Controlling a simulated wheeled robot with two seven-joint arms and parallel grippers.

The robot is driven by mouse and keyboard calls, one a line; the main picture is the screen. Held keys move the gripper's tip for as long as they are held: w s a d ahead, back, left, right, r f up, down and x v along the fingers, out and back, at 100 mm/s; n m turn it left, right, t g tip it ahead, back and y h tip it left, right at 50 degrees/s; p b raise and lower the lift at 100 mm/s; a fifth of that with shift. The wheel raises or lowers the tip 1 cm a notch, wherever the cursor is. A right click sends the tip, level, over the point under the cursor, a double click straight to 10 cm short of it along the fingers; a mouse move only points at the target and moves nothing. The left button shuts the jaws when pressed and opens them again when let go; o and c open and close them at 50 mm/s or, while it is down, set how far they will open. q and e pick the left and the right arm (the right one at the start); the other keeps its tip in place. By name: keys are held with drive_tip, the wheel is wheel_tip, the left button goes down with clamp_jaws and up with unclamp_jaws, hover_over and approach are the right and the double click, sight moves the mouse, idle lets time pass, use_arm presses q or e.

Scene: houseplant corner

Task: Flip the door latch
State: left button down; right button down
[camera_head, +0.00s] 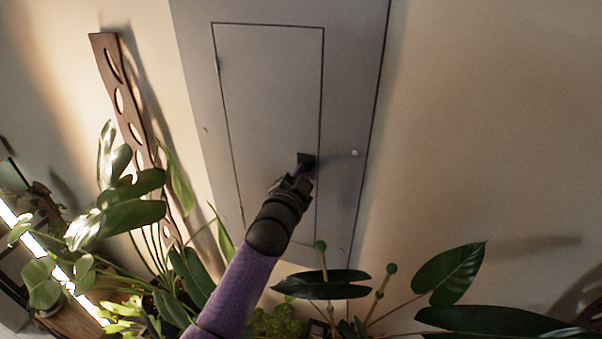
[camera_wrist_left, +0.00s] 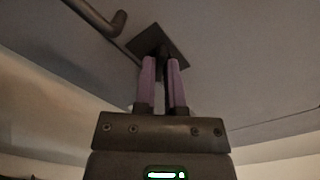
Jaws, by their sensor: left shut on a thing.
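A grey panel door (camera_head: 268,100) is set in a larger grey metal frame on the wall and looks closed. The latch is a dark square plate (camera_head: 306,158) at the door's right edge. In the left wrist view the latch plate (camera_wrist_left: 176,42) has a dark knob at its middle. My left gripper (camera_head: 301,174) reaches up to the latch. In the left wrist view the purple fingers of my left gripper (camera_wrist_left: 163,72) are shut on the latch knob, which they partly hide. My right gripper is not in view.
Large leafy plants (camera_head: 130,210) stand at the left, and more leaves (camera_head: 450,275) spread at the lower right. A brown wooden board with holes (camera_head: 122,104) leans on the wall at the left. The wall right of the panel is bare.

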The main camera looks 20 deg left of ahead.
use_arm(q)
drive_tip(key=n+p, duration=0.1)
drive_tip(key=n, duration=0.3)
drive_tip(key=shift+n+p, duration=0.3)
drive_tip(key=shift+n, duration=2)
drive_tip(key=c, duration=0.7)
unclamp_jaws()
drive_tip(key=s, duration=1)
drive_tip(key=shift+a, duration=0.2)
